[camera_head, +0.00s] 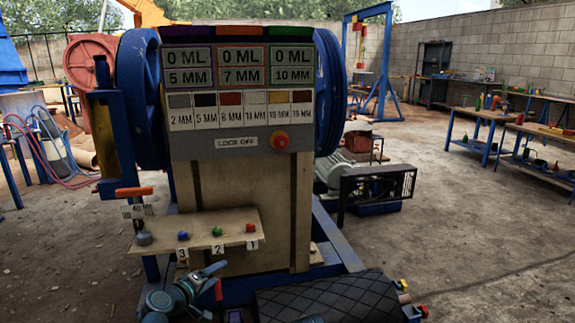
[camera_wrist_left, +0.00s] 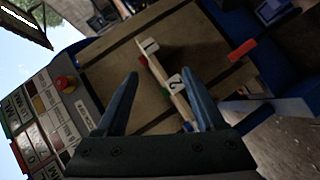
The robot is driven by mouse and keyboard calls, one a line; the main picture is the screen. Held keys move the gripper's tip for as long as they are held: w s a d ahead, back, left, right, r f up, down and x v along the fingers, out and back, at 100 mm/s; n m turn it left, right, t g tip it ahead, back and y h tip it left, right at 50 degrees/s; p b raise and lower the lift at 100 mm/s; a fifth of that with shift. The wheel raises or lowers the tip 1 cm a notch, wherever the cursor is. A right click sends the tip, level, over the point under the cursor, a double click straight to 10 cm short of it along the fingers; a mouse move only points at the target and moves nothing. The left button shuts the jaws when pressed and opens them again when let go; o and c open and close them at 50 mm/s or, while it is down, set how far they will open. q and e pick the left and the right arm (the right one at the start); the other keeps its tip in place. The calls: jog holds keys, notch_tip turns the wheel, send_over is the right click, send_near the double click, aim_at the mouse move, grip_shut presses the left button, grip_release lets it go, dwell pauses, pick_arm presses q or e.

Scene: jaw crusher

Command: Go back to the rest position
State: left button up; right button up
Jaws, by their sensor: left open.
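My left gripper (camera_head: 216,270) is low in the head view, in front of the jaw crusher (camera_head: 245,185) and just below its small button shelf (camera_head: 205,228). In the left wrist view its two fingers (camera_wrist_left: 162,78) are spread apart with nothing held between them. The shelf's edge, with number tags 1 and 2, shows beyond the fingers there. On the shelf are a blue button (camera_head: 183,236), a green button (camera_head: 217,231) and a red button (camera_head: 250,228). My right gripper is not in view.
The crusher's panel (camera_head: 240,85) has a red knob (camera_head: 280,140) beside a LOCK OFF label. A dark quilted belt (camera_head: 330,298) lies at the bottom. A motor with a black guard (camera_head: 378,188) stands to the right. Open floor (camera_head: 470,240) lies at the right.

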pick_arm(q)
jog(key=s+d+f+m+g+h, duration=0.1)
jog(key=s+d+f+m+g, duration=0.15)
jog(key=d, duration=0.35)
jog(key=s+d+f+m+g+h, duration=0.1)
jog(key=s+d+f+m+g, duration=0.15)
jog(key=d, duration=0.25)
jog(key=s+d+f+m+g+y+p, duration=0.1)
jog(key=s+d+f+m+g+y, duration=0.25)
jog(key=s, duration=0.55)
jog(key=s+d+f+m+g+y+p, duration=0.15)
jog(key=s+f+m+g+y, duration=0.3)
jog(key=s, duration=0.45)
notch_tip(320, 180, up, 38)
jog(key=s+p, duration=0.1)
jog(key=p, duration=3.6)
jog(key=shift+s+a, duration=0.25)
jog(key=shift+a, duration=0.05)
